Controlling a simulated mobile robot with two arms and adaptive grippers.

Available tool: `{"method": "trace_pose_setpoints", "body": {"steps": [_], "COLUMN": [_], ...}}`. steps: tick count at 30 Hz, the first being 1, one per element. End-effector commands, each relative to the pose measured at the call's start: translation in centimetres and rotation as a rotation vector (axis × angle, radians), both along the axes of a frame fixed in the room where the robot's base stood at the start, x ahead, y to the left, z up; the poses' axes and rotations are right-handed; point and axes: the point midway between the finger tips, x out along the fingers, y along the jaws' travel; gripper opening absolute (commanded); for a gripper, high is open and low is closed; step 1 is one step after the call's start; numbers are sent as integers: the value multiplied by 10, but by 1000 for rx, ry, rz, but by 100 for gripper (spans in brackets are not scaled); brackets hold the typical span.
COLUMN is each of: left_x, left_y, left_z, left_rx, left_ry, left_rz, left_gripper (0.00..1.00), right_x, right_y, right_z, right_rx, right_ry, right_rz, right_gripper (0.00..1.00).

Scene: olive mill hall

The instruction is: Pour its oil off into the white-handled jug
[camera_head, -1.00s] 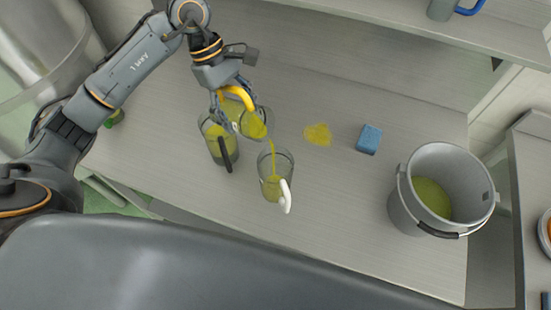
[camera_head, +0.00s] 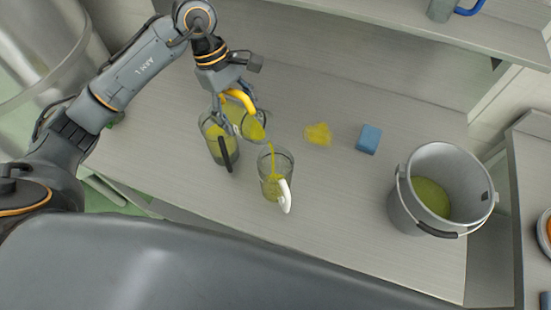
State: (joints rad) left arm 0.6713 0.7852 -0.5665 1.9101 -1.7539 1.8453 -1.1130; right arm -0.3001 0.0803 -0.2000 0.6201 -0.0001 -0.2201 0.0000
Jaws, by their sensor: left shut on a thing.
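My left gripper (camera_head: 228,97) is shut on the yellow handle of a clear jug (camera_head: 253,127), which it holds tilted above the bench. A thin yellow-green stream runs from that jug's lip into the white-handled jug (camera_head: 276,172). The white-handled jug stands upright on the bench with yellow-green liquid inside, its handle toward the lower right. The held jug still has liquid near its mouth. The gripper partly hides the held jug. My right gripper is out of view.
A black-handled jug (camera_head: 217,145) with greenish liquid stands close left of the white-handled jug. A yellow spill (camera_head: 318,134) and a blue sponge (camera_head: 368,139) lie to the right. A grey bucket (camera_head: 404,207) holding green liquid stands farther right. The bench (camera_head: 345,215) before it is clear.

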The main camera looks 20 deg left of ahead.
Motion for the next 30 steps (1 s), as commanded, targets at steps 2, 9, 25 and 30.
{"method": "trace_pose_setpoints", "body": {"steps": [2,9,25,30], "left_x": [0,0,-1,-1], "left_y": [0,0,-3,-4], "left_z": [0,0,3,-4], "left_rx": [1,2,-305,-347], "left_ry": [-1,-1,116,132], "left_rz": [-1,-1,-1,0], "left_gripper": [16,16,16,16], "right_x": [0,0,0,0], "right_y": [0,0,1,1], "right_z": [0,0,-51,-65], "right_rx": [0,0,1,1], "right_ry": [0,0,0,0], "right_rz": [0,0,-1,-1], "right_gripper": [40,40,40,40]}}
